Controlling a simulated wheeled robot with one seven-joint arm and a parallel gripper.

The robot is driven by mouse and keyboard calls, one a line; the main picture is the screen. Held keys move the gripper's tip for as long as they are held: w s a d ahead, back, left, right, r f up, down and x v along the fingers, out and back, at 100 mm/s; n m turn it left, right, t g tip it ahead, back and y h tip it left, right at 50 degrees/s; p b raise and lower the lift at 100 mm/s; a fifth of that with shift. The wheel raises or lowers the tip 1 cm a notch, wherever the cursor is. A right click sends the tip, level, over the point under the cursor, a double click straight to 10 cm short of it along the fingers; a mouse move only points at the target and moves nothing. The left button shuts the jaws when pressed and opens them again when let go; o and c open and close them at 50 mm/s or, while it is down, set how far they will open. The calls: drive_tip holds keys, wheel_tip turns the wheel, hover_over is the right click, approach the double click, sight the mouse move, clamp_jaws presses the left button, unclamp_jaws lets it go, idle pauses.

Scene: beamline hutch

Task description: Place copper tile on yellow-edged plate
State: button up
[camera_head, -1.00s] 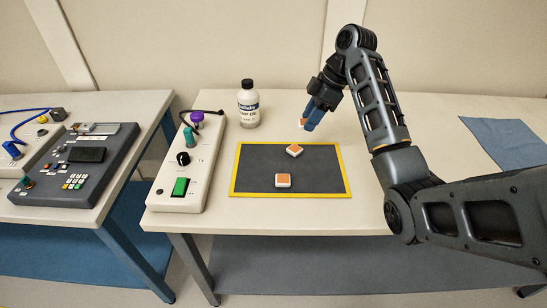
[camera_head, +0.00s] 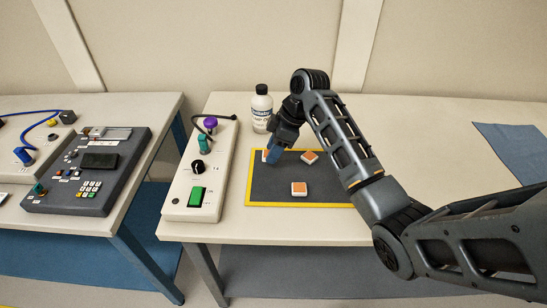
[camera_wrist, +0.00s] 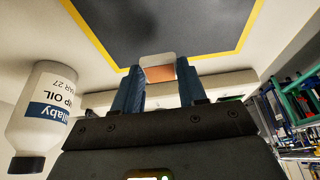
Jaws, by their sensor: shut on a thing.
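The yellow-edged plate (camera_head: 271,190) is a dark grey mat with a yellow border, flat on the table; it also shows in the wrist view (camera_wrist: 165,22). Two copper tiles with white sides lie apart on it, one at the front (camera_head: 299,188) and one farther back (camera_head: 309,157). My gripper (camera_head: 270,158) is at the plate's back left corner, its blue fingers pointing down. In the wrist view it is shut on another copper tile (camera_wrist: 160,74), held between the fingertips. In the head view the fingers mostly hide that tile, and whether it touches the plate cannot be told.
A white oil bottle (camera_head: 261,110) stands close behind my gripper. A white control box (camera_head: 187,178) with knobs and a green switch is left of the plate. A blue cloth (camera_head: 515,148) lies far right. A second table with a grey console (camera_head: 70,185) is at left.

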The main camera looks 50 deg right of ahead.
sight(273, 169)
drive_tip(key=shift+a+f+p, duration=0.15)
drive_tip(key=shift+f+p, duration=0.15)
drive_tip(key=shift+f, duration=1.75)
drive_tip(key=shift+f, duration=0.2)
drive_tip(key=o, duration=1)
drive_tip(key=b+v, duration=0.1)
drive_tip(key=v, duration=1.1)
drive_tip(key=shift+r, duration=0.2)
